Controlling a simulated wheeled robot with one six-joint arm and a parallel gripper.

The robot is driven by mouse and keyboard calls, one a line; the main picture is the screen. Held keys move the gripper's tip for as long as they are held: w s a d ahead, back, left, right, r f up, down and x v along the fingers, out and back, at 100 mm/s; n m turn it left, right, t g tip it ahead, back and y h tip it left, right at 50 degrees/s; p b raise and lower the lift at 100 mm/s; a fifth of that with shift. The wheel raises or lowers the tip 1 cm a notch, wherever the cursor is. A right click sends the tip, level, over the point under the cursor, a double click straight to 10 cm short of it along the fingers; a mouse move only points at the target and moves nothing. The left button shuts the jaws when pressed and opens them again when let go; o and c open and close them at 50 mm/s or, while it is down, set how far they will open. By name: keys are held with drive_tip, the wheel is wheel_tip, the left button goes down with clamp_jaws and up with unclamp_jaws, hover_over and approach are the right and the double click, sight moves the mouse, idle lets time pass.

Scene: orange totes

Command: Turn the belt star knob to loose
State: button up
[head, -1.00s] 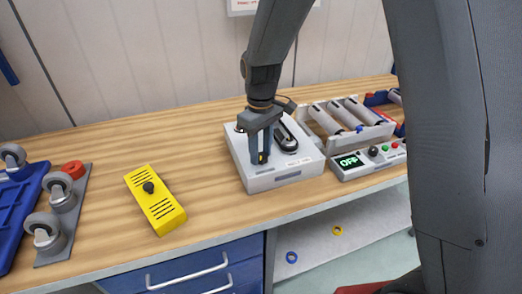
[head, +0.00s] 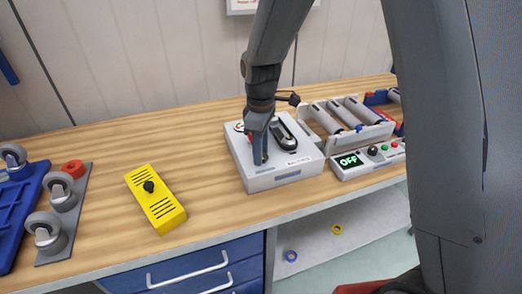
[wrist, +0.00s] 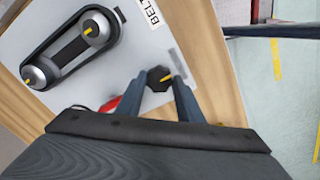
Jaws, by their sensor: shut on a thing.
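The belt star knob (wrist: 160,78) is a dark, many-sided knob with a yellow mark, on top of a light grey box (head: 277,178) labelled "BELT". My gripper (wrist: 159,84) is shut on the knob, one finger on either side of it. In the head view my gripper (head: 260,157) points down at the front left of the box top and mostly hides the knob. A belt on two pulleys (wrist: 70,48) sits beside the knob on the same box. A grey printed mark (wrist: 178,62) lies close to the knob; its wording is unreadable.
A yellow box with a black knob (head: 155,200) stands to the left. A roller unit (head: 350,125) and a control panel reading OFF (head: 366,160) stand to the right. Casters (head: 62,190) are at the far left. The wooden bench between is clear.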

drive_tip(key=o, duration=1.1)
drive_tip(key=shift+c, duration=0.2)
drive_tip(key=shift+r+b, duration=1.05)
drive_tip(key=shift+r, duration=2.9)
